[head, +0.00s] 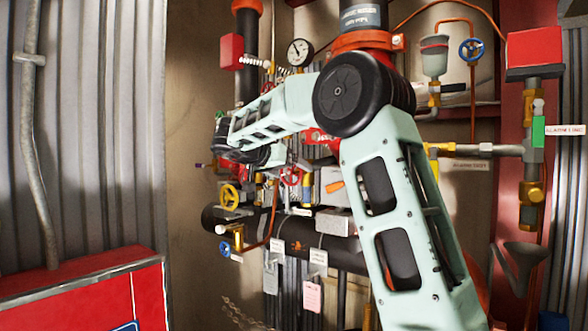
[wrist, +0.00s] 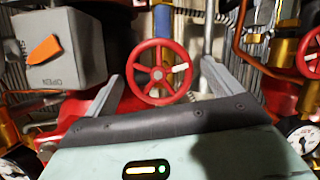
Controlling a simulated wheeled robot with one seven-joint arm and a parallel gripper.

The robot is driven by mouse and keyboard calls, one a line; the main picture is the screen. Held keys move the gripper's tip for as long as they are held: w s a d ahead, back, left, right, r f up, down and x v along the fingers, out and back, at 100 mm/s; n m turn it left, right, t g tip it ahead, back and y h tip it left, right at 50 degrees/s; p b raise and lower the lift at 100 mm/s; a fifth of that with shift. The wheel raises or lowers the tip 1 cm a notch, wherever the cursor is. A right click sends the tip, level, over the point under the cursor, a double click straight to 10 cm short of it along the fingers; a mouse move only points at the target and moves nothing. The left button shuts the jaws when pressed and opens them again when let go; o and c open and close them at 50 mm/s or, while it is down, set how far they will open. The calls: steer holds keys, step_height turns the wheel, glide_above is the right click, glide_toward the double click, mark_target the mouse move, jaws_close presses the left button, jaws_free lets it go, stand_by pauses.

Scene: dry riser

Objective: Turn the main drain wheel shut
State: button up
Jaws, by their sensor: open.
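A red spoked handwheel (wrist: 158,72) is in the middle of the wrist view, with a blue part above it. My gripper (wrist: 163,76) is open, with one grey finger on each side of this wheel. I cannot tell whether the fingers touch its rim. A second red wheel (wrist: 312,56) is cut off at the right edge. In the head view a red wheel (head: 290,176) shows below my arm; I cannot tell which of the two it is. No readable label shows which wheel is the main drain. My gripper is not clearly seen in the head view.
A yellow wheel (head: 230,196) and a blue wheel (head: 225,249) are at the lower left of the pipework; another blue wheel (head: 471,49) is upper right. A grey box (wrist: 62,52) with an orange lever stands left of my gripper. A gauge (wrist: 303,132) is at lower right.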

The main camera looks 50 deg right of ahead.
steer(key=shift+x, duration=1.35)
steer(key=c, duration=1)
